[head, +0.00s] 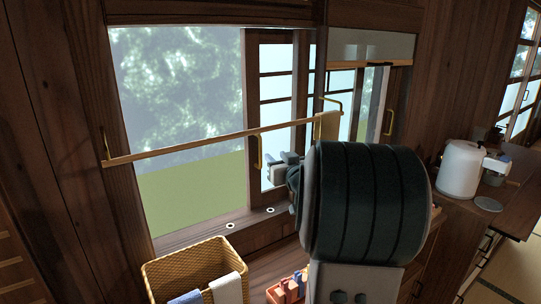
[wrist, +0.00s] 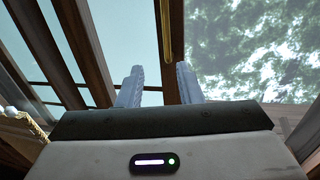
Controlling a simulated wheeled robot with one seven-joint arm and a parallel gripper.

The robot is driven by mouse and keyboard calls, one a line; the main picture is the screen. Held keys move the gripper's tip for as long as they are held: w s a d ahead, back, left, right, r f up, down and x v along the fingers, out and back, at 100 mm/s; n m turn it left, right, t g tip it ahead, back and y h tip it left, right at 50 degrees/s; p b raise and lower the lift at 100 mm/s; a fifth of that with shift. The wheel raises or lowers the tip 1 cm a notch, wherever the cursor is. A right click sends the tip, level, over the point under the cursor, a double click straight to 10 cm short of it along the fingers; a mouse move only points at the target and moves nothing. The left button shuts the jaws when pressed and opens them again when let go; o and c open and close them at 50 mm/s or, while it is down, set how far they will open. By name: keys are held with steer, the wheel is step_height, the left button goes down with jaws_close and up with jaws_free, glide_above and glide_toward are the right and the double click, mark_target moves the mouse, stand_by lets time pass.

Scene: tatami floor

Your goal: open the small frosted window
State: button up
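The frosted window sash (head: 276,115) has pale panes between dark wooden bars and fills the right part of the window frame. A vertical brass handle (head: 257,151) is on its left stile. The handle also shows in the wrist view (wrist: 166,30), beyond the fingertips and roughly between them. My gripper (head: 284,166) is just right of the handle in the head view, apart from it as far as I can tell. In the wrist view my gripper (wrist: 158,84) has its two fingers spread with nothing between them. My arm hides the sash's lower right.
A wooden rail (head: 220,142) crosses in front of the window. A wicker basket (head: 200,270) with cloths and a red crate (head: 287,289) stand below. Trees show through the left opening. A second brass handle (head: 389,122) and a white cooker (head: 460,169) are at right.

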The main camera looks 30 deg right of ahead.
steer(key=s, duration=0.3)
steer(key=s+a, duration=0.1)
steer(key=s, duration=0.1)
stand_by(0.5)
steer(key=s+a+f+m+g+h, duration=0.1)
steer(key=s+a+f+g, duration=0.1)
steer(key=a+f+g, duration=0.3)
steer(key=s+a+f+g, duration=0.2)
steer(key=s+a+f, duration=0.1)
steer(key=a, duration=0.4)
steer(key=s+a+f+n+g+y, duration=0.1)
steer(key=s+a+f+g+y, duration=0.1)
steer(key=s+a, duration=0.5)
steer(key=s+a+f+n+g+y, duration=0.1)
steer(key=s+a+f+g+y, duration=0.1)
steer(key=s+a+f+g, duration=0.3)
steer(key=s+a+g, duration=0.1)
steer(key=s+a, duration=0.2)
steer(key=s, duration=0.1)
steer(key=shift+s+n, duration=0.2)
steer(key=shift+n, duration=0.2)
